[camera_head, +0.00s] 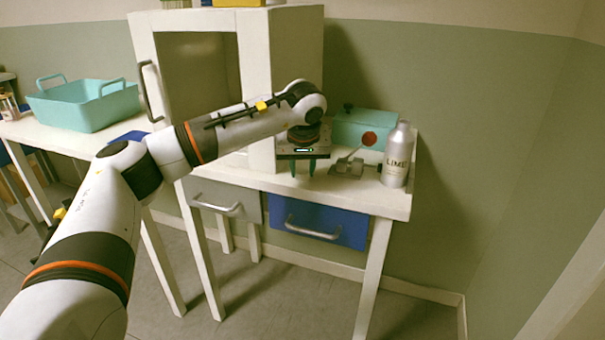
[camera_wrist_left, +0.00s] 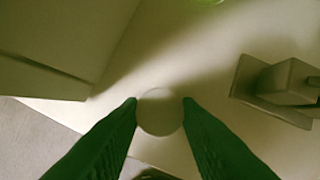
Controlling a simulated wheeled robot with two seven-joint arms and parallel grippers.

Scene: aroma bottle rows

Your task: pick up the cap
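The pale round cap (camera_wrist_left: 160,112) shows in the left wrist view as a disc, close in colour to the white table top. My left gripper (camera_head: 303,168) points down at the table in the head view. Its two green fingers (camera_wrist_left: 160,101) stand apart on either side of the cap in the wrist view, very near its edges. I cannot tell whether they press on it. In the head view the cap is not distinguishable at the gripper. My right gripper is in neither view.
A grey metal device (camera_head: 352,166) sits just right of the gripper and also shows in the wrist view (camera_wrist_left: 285,88). A silver LIME bottle (camera_head: 397,156) and a teal box (camera_head: 361,128) stand beyond it. A white cabinet (camera_head: 255,85) is close on the left.

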